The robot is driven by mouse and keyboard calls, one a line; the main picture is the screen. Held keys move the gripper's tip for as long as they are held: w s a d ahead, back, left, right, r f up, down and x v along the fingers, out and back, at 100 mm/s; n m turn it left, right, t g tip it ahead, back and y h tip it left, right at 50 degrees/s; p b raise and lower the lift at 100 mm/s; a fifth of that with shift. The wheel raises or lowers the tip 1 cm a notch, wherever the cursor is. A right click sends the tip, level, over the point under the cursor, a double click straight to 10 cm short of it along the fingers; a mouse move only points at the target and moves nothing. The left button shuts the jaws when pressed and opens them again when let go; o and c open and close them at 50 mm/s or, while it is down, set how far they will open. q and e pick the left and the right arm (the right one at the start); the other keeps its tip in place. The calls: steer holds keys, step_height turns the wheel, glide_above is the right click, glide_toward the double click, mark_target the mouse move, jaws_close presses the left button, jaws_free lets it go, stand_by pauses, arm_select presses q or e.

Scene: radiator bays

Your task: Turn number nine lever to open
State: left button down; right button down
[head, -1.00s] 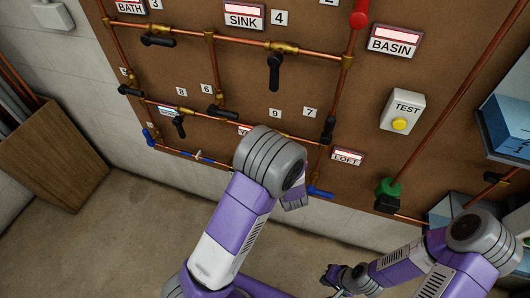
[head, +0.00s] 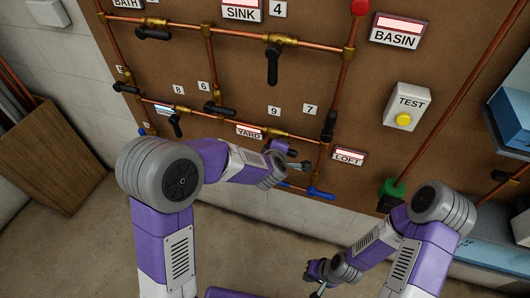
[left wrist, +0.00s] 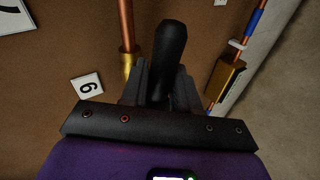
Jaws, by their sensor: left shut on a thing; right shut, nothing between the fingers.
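The number nine plate (head: 273,110) is on the brown board, above the copper pipe by the YARD sign (head: 249,133). It also shows turned upside down in the left wrist view (left wrist: 87,84). My left gripper (head: 287,152) is at the pipework below this plate, largely hidden by its own wrist in the head view. In the left wrist view its fingers are shut on a black lever (left wrist: 169,50), the number nine lever by its place. The lever's base is hidden by the gripper. My right gripper (head: 318,283) is shut and empty, low and away from the board.
A blue-handled valve (head: 320,193) is just below right. The TEST box (head: 406,106) and green valve (head: 391,188) are farther right.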

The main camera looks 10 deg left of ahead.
arm_select(q)
steer(key=shift+s+d+r+n+h+b, duration=0.1)
steer(key=shift+d+r+n+h+b, duration=0.1)
steer(key=shift+n+h+b, duration=0.35)
steer(key=shift+h, duration=0.25)
steer(key=c, duration=1)
jaws_free()
steer(key=shift+a, duration=0.1)
steer(key=shift+r, duration=0.15)
steer(key=p+v, duration=0.1)
steer(key=v, duration=0.6)
steer(key=shift+s+r+p, duration=0.15)
steer(key=shift+s+p, duration=0.05)
steer(key=shift+p, duration=0.2)
